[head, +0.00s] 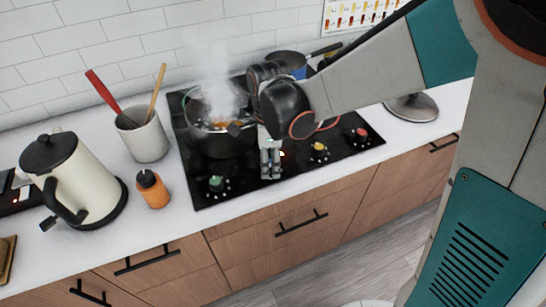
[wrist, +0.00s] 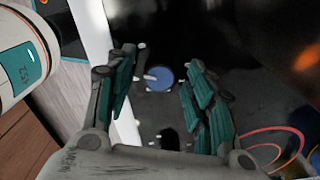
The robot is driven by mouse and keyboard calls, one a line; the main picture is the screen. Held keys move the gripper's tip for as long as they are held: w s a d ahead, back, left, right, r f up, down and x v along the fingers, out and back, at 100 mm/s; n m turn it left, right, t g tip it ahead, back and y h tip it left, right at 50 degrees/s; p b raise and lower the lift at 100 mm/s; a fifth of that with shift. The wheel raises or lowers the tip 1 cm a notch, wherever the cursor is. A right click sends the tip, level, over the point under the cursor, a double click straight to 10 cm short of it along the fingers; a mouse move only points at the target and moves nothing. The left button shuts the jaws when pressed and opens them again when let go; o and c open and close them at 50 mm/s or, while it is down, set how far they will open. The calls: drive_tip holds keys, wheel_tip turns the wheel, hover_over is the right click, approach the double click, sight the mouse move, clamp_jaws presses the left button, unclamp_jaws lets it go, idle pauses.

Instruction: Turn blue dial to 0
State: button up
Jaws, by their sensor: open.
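The blue dial (wrist: 160,76) shows in the wrist view on the black cooktop panel, with small white marks around it. A pale pointer line on the dial points left in that view. My gripper (wrist: 162,62) is open, with one teal-padded finger on each side of the dial. The fingers look apart from the dial, though their exact height above it is hard to judge. In the head view my gripper (head: 270,173) points down over the front edge of the cooktop (head: 240,185) and hides the blue dial.
Green (head: 216,183), yellow (head: 320,148) and red (head: 361,133) dials sit along the same panel. A steaming pot (head: 215,140) stands close behind my gripper. A kettle (head: 88,175), orange bottle (head: 152,190) and utensil crock (head: 146,138) stand left on the counter.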

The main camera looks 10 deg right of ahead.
drive_tip(key=c, duration=1.1)
